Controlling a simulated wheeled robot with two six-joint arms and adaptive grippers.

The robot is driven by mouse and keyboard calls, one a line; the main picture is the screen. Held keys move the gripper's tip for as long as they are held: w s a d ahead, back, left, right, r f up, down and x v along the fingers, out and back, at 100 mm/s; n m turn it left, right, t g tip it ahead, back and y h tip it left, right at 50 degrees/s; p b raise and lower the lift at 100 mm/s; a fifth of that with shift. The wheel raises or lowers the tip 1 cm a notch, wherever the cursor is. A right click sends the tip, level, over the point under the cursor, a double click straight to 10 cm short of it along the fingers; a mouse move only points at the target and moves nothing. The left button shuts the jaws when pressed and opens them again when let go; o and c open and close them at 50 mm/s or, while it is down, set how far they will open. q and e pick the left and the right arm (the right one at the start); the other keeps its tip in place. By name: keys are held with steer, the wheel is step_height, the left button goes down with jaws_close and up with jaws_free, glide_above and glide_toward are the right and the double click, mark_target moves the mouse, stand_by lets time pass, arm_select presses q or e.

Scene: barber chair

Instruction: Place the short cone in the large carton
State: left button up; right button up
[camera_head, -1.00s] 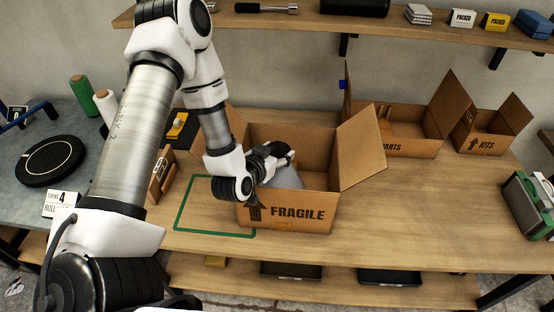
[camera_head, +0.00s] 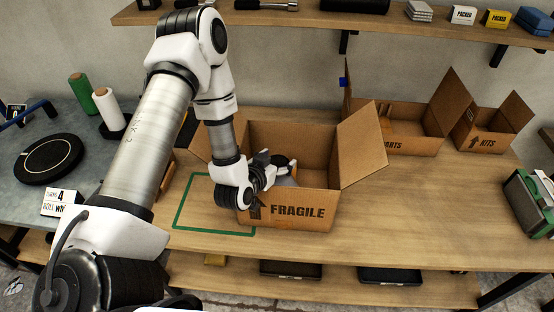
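The large carton (camera_head: 322,205), marked FRAGILE, stands open on the wooden bench with its flaps spread. My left gripper (camera_head: 280,167) reaches over its left front edge, into the mouth of the carton. Its fingers look spread apart. A grey piece, likely the short cone (camera_head: 287,183), shows low behind the front wall, just below the fingers. Most of it is hidden by the gripper and the wall, and I cannot tell whether it touches the carton floor. My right gripper is not in view.
Two smaller open cartons, PARTS (camera_head: 415,145) and KITS (camera_head: 486,145), stand at the back right. A green outline (camera_head: 192,229) marks the bench left of the large carton. A shelf (camera_head: 330,22) runs above.

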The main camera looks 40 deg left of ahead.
arm_select(q)
steer(key=shift+f, duration=0.1)
steer(key=shift+r+p, duration=0.6)
steer(key=shift+r, duration=0.1)
steer(key=b+v, duration=0.1)
steer(key=v, duration=0.2)
steer(key=shift+s+f, duration=0.15)
steer(key=shift+s, duration=0.1)
steer(key=p+v, duration=0.8)
steer(key=shift+s+r, duration=0.25)
steer(key=shift+d, duration=0.1)
